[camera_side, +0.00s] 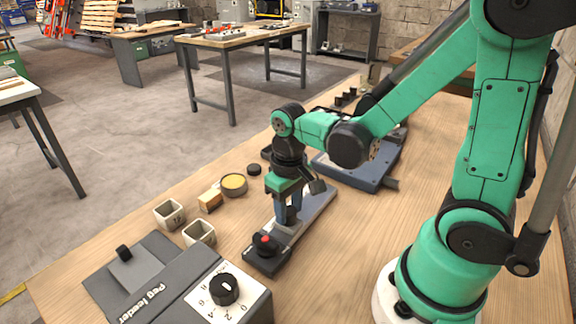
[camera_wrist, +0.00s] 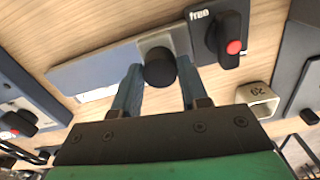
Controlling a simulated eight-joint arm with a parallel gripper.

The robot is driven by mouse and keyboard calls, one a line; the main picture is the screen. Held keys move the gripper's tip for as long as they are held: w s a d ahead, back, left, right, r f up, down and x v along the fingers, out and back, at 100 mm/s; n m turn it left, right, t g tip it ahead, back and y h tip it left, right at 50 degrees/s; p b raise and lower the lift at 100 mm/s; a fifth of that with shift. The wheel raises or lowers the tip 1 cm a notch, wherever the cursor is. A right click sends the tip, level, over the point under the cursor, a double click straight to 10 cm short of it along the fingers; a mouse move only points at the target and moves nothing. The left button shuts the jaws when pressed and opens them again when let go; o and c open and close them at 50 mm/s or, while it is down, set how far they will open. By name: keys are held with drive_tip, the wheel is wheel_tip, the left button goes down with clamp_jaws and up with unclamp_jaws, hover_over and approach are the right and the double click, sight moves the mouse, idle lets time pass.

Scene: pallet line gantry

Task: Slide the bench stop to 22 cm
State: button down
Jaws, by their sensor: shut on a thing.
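The bench stop is a long grey rail (camera_side: 314,208) on the wooden bench, also in the wrist view (camera_wrist: 85,75). At its near end a dark block carries a black lever with a red dot (camera_side: 265,241); the wrist view shows this lever (camera_wrist: 225,42) beside the word "free". A grey sliding block (camera_wrist: 178,38) with a round black knob (camera_wrist: 160,69) sits on the rail near that end. My gripper (camera_side: 287,218) points down over the rail, its blue fingers on both sides of the knob, shut on it. A pale scale strip (camera_wrist: 98,94) shows partly; its numbers are unreadable.
A grey Peg feeder box (camera_side: 180,285) with a dial (camera_side: 224,289) stands at the front left. Two pale square cups (camera_side: 169,214), (camera_side: 200,233), a tan block (camera_side: 210,201) and a round tin (camera_side: 234,185) lie left of the rail. A blue-grey fixture (camera_side: 350,170) stands behind.

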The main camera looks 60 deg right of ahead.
drive_tip(key=shift+d, duration=0.1)
drive_tip(key=d, duration=1.2)
drive_tip(key=shift+w+d, duration=0.1)
drive_tip(key=shift+d, duration=0.1)
drive_tip(key=shift+c, duration=2.2)
unclamp_jaws()
drive_tip(key=shift+r, duration=2.8)
